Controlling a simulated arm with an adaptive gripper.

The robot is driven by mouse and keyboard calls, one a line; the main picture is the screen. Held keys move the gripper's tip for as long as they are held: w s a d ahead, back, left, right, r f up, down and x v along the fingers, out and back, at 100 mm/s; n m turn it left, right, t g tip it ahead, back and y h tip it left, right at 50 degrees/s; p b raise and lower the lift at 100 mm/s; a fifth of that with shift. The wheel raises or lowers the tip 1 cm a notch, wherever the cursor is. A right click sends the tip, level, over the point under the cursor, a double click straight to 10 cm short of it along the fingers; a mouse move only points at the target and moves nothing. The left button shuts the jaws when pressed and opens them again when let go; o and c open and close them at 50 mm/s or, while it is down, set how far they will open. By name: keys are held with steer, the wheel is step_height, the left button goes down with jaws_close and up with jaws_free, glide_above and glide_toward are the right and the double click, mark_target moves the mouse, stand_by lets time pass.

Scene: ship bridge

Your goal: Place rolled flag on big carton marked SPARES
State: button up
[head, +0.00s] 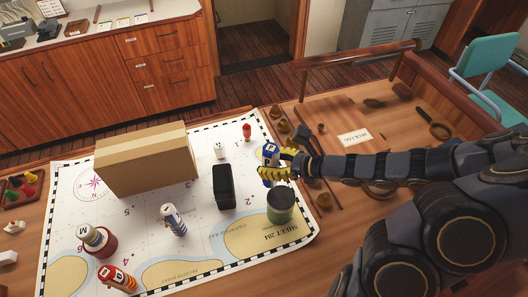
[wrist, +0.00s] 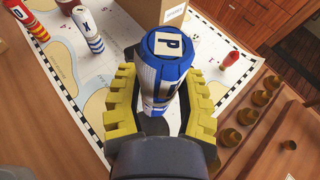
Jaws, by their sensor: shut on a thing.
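The rolled flag (wrist: 165,62) is blue and white with a letter P on its end. My gripper (wrist: 160,115) is shut around it, with yellow pads on both sides, and holds it roughly upright. In the head view the flag (head: 269,160) and my gripper (head: 280,164) are at the chart's right edge, just behind a green-topped can. The big brown carton (head: 145,162) stands at the back left of the chart, well left of my gripper. Its top looks bare.
A black box (head: 223,187) and a small white item (head: 220,150) stand between gripper and carton. The green-topped can (head: 281,205) is close in front of the gripper. Other rolled flags (head: 173,220) (head: 118,278) and a red holder (head: 101,242) stand left on the chart.

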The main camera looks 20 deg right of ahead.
steer(key=shift+s+r, duration=0.15)
steer(key=shift+s, duration=0.15)
steer(key=w+a+r+n+g+y, duration=0.2)
steer(key=w+a+r, duration=0.3)
steer(key=a+r, duration=0.45)
steer(key=w+a+r+n+g+y, duration=0.15)
steer(key=w+a+r, duration=0.35)
steer(key=a, duration=0.8)
glide_above(140, 143)
step_height(140, 143, down, 9)
steer(key=shift+f+n+g+h, duration=0.25)
steer(key=shift+f+n+g, duration=0.2)
steer(key=shift+f, duration=1.15)
steer(key=shift+f, duration=0.15)
steer(key=o, duration=1)
